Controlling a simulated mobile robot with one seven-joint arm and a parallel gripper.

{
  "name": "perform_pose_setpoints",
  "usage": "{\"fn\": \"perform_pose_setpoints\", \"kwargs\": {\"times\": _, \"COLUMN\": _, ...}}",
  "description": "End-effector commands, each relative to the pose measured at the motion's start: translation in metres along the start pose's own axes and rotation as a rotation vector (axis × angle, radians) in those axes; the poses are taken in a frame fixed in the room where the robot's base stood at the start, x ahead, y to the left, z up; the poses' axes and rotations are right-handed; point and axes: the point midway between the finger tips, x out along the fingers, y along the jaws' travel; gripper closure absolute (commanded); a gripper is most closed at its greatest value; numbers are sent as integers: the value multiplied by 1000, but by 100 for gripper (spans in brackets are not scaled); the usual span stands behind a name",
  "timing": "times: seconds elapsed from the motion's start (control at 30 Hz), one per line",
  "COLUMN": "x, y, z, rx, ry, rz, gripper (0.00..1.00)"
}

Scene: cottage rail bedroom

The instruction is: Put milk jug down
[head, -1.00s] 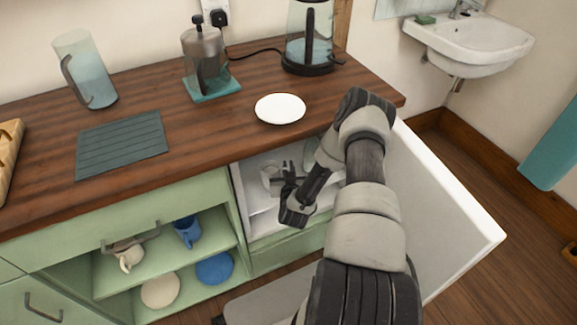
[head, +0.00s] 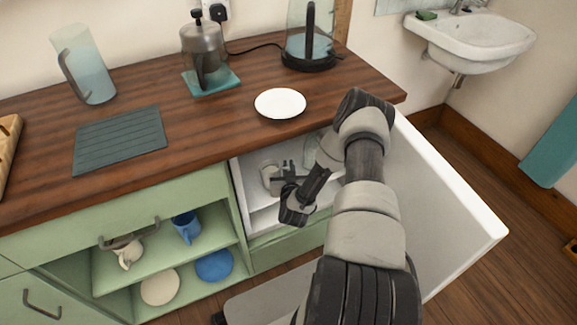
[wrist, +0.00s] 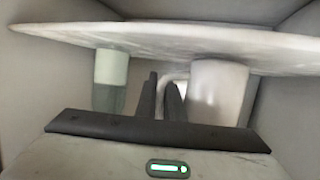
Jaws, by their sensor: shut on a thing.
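The white milk jug (head: 268,170) is inside the open white fridge under the counter. In the wrist view the pale jug (wrist: 219,92) is upright, right of my fingers, with its handle between them. My gripper (head: 283,176) is inside the fridge too, to the right of the jug and shut on its handle; its dark fingers (wrist: 162,92) show in the wrist view. The jug's base is hidden behind my gripper mount, so I cannot tell whether it touches the shelf.
A pale green container (wrist: 111,78) stands left of my fingers. The fridge door (head: 450,215) stands open to the right. On the counter are a white plate (head: 280,103) and a kettle (head: 309,45).

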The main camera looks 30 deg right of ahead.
Motion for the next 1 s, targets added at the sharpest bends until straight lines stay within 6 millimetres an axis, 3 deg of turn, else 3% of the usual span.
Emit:
{"fn": "perform_pose_setpoints", "kwargs": {"times": 0.27, "x": 2, "y": 0, "z": 4, "rx": 0, "ry": 2, "rz": 0, "gripper": 100}}
{"fn": "perform_pose_setpoints", "kwargs": {"times": 0.3, "x": 2, "y": 0, "z": 3, "rx": 0, "ry": 2, "rz": 0, "gripper": 85}}
{"fn": "perform_pose_setpoints", "kwargs": {"times": 0.4, "x": 2, "y": 0, "z": 4, "rx": 0, "ry": 2, "rz": 0, "gripper": 70}}
{"fn": "perform_pose_setpoints", "kwargs": {"times": 0.77, "x": -3, "y": 0, "z": 4, "rx": -1, "ry": -1, "rz": 0, "gripper": 70}}
{"fn": "perform_pose_setpoints", "kwargs": {"times": 1.0, "x": -44, "y": -1, "z": 2, "rx": -1, "ry": -4, "rz": -2, "gripper": 70}}
